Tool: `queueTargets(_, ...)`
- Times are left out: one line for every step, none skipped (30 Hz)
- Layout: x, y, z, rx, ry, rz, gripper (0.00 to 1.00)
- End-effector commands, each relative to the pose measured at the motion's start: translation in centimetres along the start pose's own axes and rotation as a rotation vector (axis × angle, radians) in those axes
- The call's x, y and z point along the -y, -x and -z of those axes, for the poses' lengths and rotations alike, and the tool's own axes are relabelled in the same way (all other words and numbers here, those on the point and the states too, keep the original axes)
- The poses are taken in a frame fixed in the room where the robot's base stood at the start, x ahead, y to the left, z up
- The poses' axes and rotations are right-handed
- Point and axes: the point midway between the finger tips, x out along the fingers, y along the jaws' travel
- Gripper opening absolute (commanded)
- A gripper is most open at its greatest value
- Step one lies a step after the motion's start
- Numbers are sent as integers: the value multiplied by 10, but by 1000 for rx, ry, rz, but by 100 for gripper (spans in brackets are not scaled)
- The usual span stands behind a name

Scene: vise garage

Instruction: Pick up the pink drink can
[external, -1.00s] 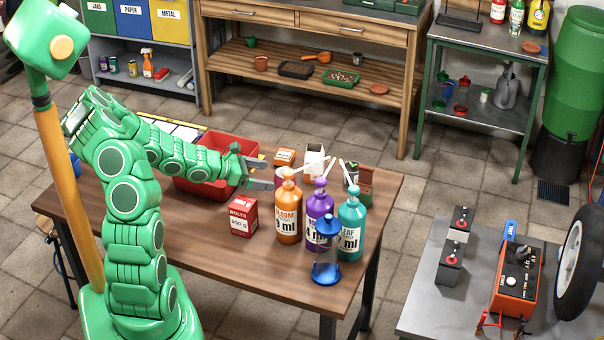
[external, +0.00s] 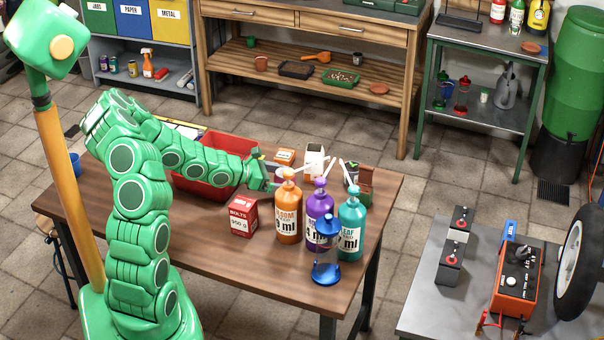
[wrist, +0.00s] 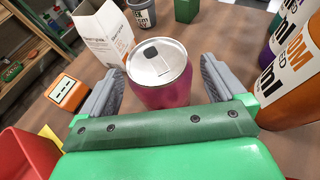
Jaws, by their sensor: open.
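The pink drink can (wrist: 162,78) stands upright in the wrist view, with its silver lid and tab towards the camera. My gripper (wrist: 158,84) is open, with one grey finger on each side of the can; I cannot tell whether either finger touches it. In the external view my gripper (external: 270,174) is just left of and behind the orange bottle (external: 288,212), and the can is largely hidden there.
Purple (external: 319,212) and teal (external: 351,218) bottles and a blue hourglass-shaped item (external: 327,262) stand to the right. A red bolts box (external: 242,216) is in front, a red bin (external: 200,188) behind my arm. A white carton (wrist: 102,34) stands beyond the can. The table's front is clear.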

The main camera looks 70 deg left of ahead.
Motion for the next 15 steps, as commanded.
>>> queueTargets(1,-5,0,0,0,2,97)
queueTargets(1,-6,0,0,0,2,97)
queueTargets(1,-9,0,0,0,2,97)
queueTargets(1,-10,0,0,0,2,97)
queueTargets(1,-11,0,0,0,2,97)
queueTargets(1,-12,0,0,0,2,97)
queueTargets(1,-13,0,0,0,2,97)
queueTargets(1,-13,0,0,0,2,97)
queueTargets(1,-14,0,0,0,2,97)
queueTargets(1,-14,0,0,0,1,97)
queueTargets(1,-14,0,0,0,1,97)
queueTargets(1,-14,0,0,0,1,97)
queueTargets(1,-14,0,0,0,1,97)
queueTargets(1,-14,0,0,0,1,97)
queueTargets(1,-14,0,0,0,1,96)
